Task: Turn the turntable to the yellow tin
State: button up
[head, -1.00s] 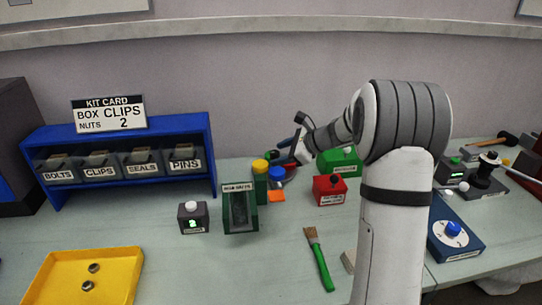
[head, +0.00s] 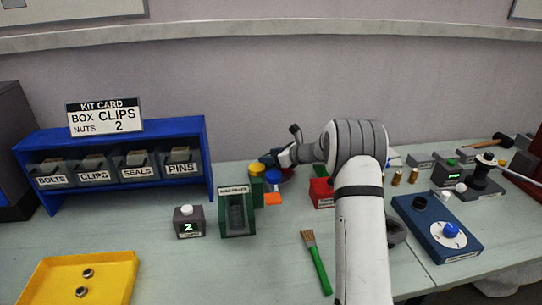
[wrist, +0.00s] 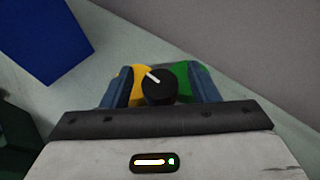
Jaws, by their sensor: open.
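The turntable stands at the back middle of the bench, mostly hidden by its tins and my arm. In the head view the yellow tin (head: 257,168) is at its left and a blue tin (head: 273,177) at its front. In the wrist view a black knob (wrist: 158,92) with a white line pointing up-left lies between my blue fingers. Yellow (wrist: 126,80) shows left of it and a green tin (wrist: 185,76) right of it. My gripper (wrist: 160,88) is open around the knob; I cannot tell whether it touches. It also shows above the turntable in the head view (head: 268,158).
An orange piece (head: 273,198) lies in front of the turntable. A green open holder (head: 237,214) and a counter box (head: 188,222) reading 2 stand to the left. A red box (head: 320,193) stands to the right, partly behind my arm. A green-handled brush (head: 317,262) lies in front.

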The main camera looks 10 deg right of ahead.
grip_shut()
dwell(0.7)
